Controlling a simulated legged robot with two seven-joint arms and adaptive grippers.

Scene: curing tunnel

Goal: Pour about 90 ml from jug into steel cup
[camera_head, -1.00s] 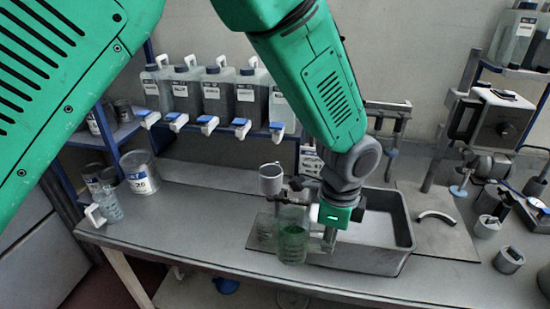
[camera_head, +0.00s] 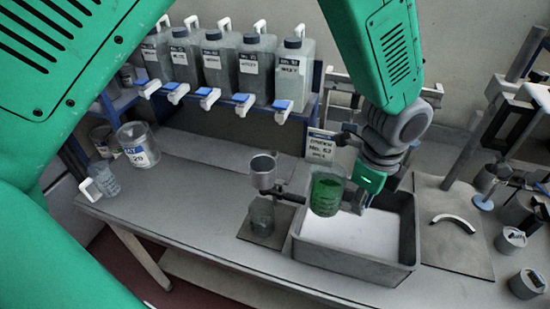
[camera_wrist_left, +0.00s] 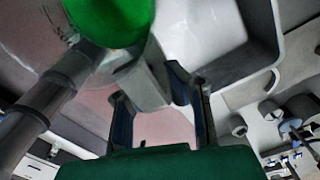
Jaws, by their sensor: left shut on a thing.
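The clear jug (camera_head: 325,192) holds green liquid and looks about upright, in the air over the left back edge of the grey tray. My left gripper (camera_head: 366,186) is at its right side, shut on the jug's handle. In the left wrist view the green liquid (camera_wrist_left: 110,18) is at the top, and the pale handle (camera_wrist_left: 142,84) sits between the finger pads (camera_wrist_left: 152,106). A grey metal cup (camera_head: 262,173), likely the steel cup, is left of the jug, apart from it, on a dark holder above a clear beaker (camera_head: 262,216). My right gripper is not in view.
The grey tray (camera_head: 352,268) with a white floor lies under the jug. Several tapped bottles (camera_head: 250,70) line the back shelf. A label card (camera_head: 321,146) stands behind the jug. The bench between is clear.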

